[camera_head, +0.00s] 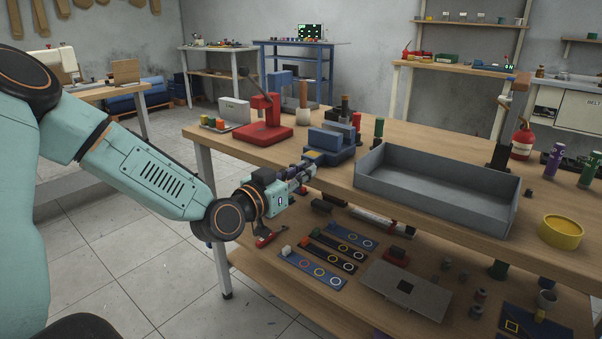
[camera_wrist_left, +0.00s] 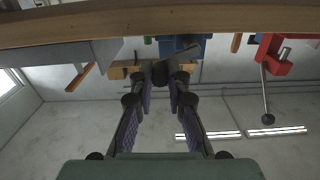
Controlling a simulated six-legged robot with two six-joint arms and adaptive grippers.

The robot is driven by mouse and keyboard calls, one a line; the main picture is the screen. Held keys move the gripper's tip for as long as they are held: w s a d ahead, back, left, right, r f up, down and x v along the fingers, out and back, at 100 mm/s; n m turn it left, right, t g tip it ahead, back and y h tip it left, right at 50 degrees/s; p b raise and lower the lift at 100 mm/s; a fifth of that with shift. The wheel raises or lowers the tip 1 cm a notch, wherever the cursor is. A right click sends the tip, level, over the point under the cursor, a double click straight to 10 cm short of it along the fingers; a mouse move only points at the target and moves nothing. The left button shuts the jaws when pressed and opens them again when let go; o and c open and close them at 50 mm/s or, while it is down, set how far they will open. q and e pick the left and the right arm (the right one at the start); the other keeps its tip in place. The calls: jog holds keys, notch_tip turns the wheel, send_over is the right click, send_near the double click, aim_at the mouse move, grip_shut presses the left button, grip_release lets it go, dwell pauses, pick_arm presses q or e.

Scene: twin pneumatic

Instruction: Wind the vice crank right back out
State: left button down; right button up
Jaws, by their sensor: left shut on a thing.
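The blue vice (camera_head: 332,144) stands at the front edge of the wooden workbench, left of the grey tray. My left gripper (camera_head: 308,167) reaches in from the left, at the bench's front edge just below the vice. In the left wrist view the vice (camera_wrist_left: 190,42) shows beyond the fingertips, and my left gripper (camera_wrist_left: 163,84) is shut on a dark, rounded part in front of it, seemingly the crank handle (camera_wrist_left: 166,72). The fingers hide much of the crank, so its turn and how far the jaws stand apart cannot be told. My right gripper does not show.
A large grey tray (camera_head: 440,203) lies right of the vice. A red press (camera_head: 265,125) stands to its left, with its lever also in the left wrist view (camera_wrist_left: 266,90). The bench edge (camera_wrist_left: 110,25) runs close to the fingers. A lower shelf (camera_head: 330,295) holds several parts.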

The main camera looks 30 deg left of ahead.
pick_arm(q)
jog(key=shift+r, duration=0.1)
jog(key=a+n, duration=0.4)
jog(key=n, duration=0.9)
jog(key=a+n, duration=0.4)
jog(key=n, duration=1)
jog(key=shift+w, duration=0.35)
jog(key=shift+n, duration=0.3)
jog(key=shift+a+f+n+p, duration=0.1)
jog(key=shift+f+n+p, duration=0.35)
jog(key=shift+n, duration=1.05)
jog(key=shift+a+f+n+p, duration=0.15)
jog(key=shift+f+n, duration=0.55)
jog(key=shift+n, duration=0.8)
